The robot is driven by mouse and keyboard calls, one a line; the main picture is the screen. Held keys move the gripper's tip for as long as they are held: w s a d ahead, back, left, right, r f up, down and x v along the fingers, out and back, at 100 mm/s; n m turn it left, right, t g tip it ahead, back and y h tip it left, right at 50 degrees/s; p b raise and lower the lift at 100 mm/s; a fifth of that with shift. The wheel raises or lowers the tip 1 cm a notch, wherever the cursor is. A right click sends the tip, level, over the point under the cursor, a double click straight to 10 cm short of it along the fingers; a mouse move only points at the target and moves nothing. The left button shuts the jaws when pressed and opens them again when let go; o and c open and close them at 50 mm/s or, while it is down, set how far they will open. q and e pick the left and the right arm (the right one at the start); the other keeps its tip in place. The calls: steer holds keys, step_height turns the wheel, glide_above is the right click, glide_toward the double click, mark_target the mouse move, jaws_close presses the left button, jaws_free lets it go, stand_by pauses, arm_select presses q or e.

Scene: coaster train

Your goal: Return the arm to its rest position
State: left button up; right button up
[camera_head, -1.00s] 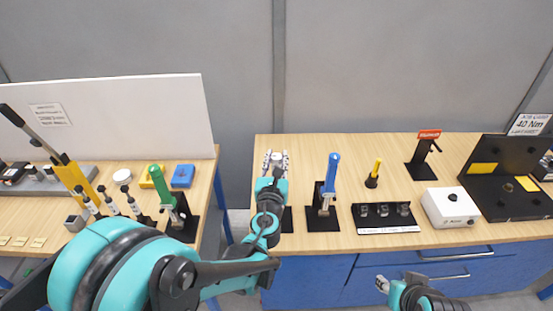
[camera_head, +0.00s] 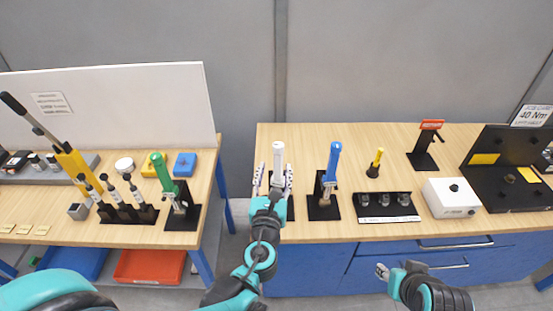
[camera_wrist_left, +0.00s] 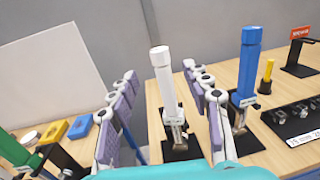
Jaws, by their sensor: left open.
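My left gripper (camera_head: 273,181) is open in the head view, at the front edge of the right table. Its purple-padded fingers show in the left wrist view (camera_wrist_left: 165,125), spread to either side in the picture. Between them stands a white-handled tool (camera_wrist_left: 163,85), upright on a black base (camera_wrist_left: 181,150); its white top also shows in the head view (camera_head: 278,155). I cannot tell whether the fingers touch it. My right gripper (camera_head: 383,271) is low in the head view, in front of the blue drawers, too small to read.
A blue-handled tool (camera_head: 332,165) stands just right of the left gripper. Further right are a black socket tray (camera_head: 385,209), a white box (camera_head: 452,198) and a black panel (camera_head: 490,170). A green-handled tool (camera_head: 162,172) stands on the left table. A gap separates the tables.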

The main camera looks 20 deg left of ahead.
arm_select(q)
steer(key=shift+s+d, duration=0.1)
steer(key=shift+s, duration=0.75)
steer(key=s+a+f+n+g+y+b, duration=0.1)
steer(key=s+a+f+n+g+b, duration=0.2)
steer(key=n, duration=0.6)
steer(key=s+a+f+n+g+y+b, duration=0.1)
steer(key=a+f+n+g, duration=0.2)
steer(key=a+f+n, duration=0.45)
steer(key=s+d+f+n+g+h+b, duration=0.1)
steer(key=s+d+n, duration=0.3)
steer(key=n, duration=0.5)
steer(key=s+d+f+n+g+h+b, duration=0.1)
steer(key=s+d+f+n+g+h, duration=0.2)
steer(key=s+n, duration=0.3)
steer(key=n, duration=0.2)
steer(key=shift+d+f+n+g+h, duration=0.2)
steer(key=shift+d+n+g+h, duration=0.15)
steer(key=shift+g+h, duration=0.05)
